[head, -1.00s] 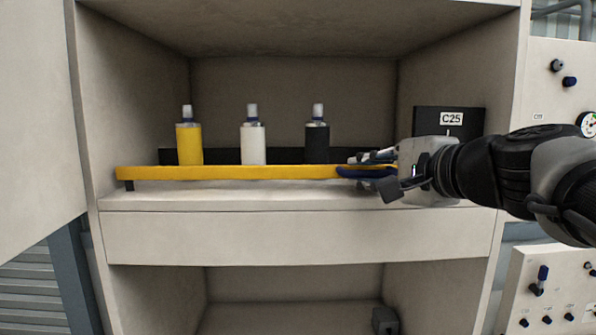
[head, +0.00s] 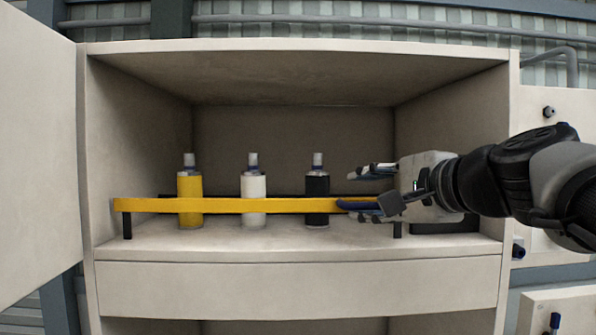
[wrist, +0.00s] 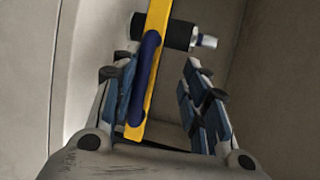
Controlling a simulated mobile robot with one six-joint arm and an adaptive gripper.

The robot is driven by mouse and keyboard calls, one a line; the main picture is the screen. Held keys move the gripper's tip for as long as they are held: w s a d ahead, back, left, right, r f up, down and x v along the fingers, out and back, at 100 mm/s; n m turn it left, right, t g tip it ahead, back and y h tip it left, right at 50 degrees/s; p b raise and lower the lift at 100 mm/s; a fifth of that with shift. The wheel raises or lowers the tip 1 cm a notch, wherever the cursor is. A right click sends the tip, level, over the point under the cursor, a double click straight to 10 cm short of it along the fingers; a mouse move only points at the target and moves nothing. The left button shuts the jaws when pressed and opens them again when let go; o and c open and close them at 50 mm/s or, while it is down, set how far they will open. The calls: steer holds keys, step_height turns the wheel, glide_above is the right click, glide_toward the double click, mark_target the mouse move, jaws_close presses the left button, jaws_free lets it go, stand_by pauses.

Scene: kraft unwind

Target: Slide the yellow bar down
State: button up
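The yellow bar (head: 228,205) runs level across the front of the cabinet shelf, before the lower halves of the bottles. A dark blue grip (head: 357,205) is at its right end. My gripper (head: 368,190) is at that end, with one finger above the bar and one close to the blue grip. In the wrist view the bar (wrist: 157,22) and blue grip (wrist: 144,75) lie beside the left finger, with a clear gap to the right finger. The gripper is open. Whether the left finger touches the grip is unclear.
A yellow bottle (head: 190,186), a white bottle (head: 253,186) and a black bottle (head: 317,186) stand upright behind the bar. Black posts (head: 127,227) show under the bar's ends. The cabinet's side walls and top enclose the space. A control panel stands at the right.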

step_height(320, 180, up, 6)
steer(key=shift+s, duration=0.15)
stand_by(0.4)
